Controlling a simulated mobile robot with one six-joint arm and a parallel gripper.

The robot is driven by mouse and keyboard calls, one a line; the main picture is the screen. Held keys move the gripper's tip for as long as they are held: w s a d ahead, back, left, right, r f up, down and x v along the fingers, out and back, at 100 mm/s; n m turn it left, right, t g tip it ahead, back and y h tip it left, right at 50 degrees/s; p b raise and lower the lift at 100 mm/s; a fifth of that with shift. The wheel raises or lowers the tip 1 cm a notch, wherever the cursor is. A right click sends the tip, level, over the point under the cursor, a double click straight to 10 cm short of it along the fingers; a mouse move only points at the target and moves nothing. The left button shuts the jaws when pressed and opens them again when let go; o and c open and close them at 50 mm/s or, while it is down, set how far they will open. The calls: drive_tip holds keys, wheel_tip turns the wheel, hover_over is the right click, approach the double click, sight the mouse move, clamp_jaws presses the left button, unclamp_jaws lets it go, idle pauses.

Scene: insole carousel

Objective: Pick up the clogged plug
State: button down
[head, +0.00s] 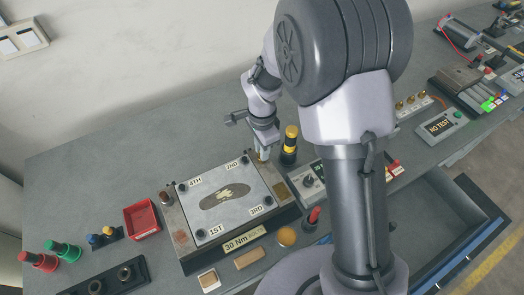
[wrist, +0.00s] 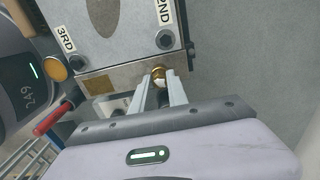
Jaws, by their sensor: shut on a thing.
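In the wrist view a brass plug (wrist: 158,73) shows between my fingertips, at the side face of the metal mould block. I take it to be the clogged plug. My gripper (wrist: 160,84) is shut on it. The plug appears to be still at the block's side; I cannot tell whether it is seated in a hole. In the head view my gripper (head: 263,154) points down at the far right corner of the mould block (head: 190,248), near the 2ND bolt. The plug cannot be made out there.
A black and yellow cylinder (head: 290,145) stands just right of my gripper. A red tray (head: 142,219) lies left of the block. A control box (head: 307,182) sits to the right. The bench behind the block is clear.

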drive_tip(key=r, duration=0.2)
drive_tip(key=r+p, duration=0.1)
drive_tip(key=shift+s+d+r, duration=0.25)
drive_tip(key=shift+d+r, duration=0.05)
drive_tip(key=shift+r, duration=0.05)
drive_tip(key=s+d+r+p, duration=0.1)
drive_tip(key=s+d, duration=0.9)
drive_tip(key=d, duration=0.1)
drive_tip(key=shift+s, duration=0.25)
drive_tip(key=shift+r, duration=0.1)
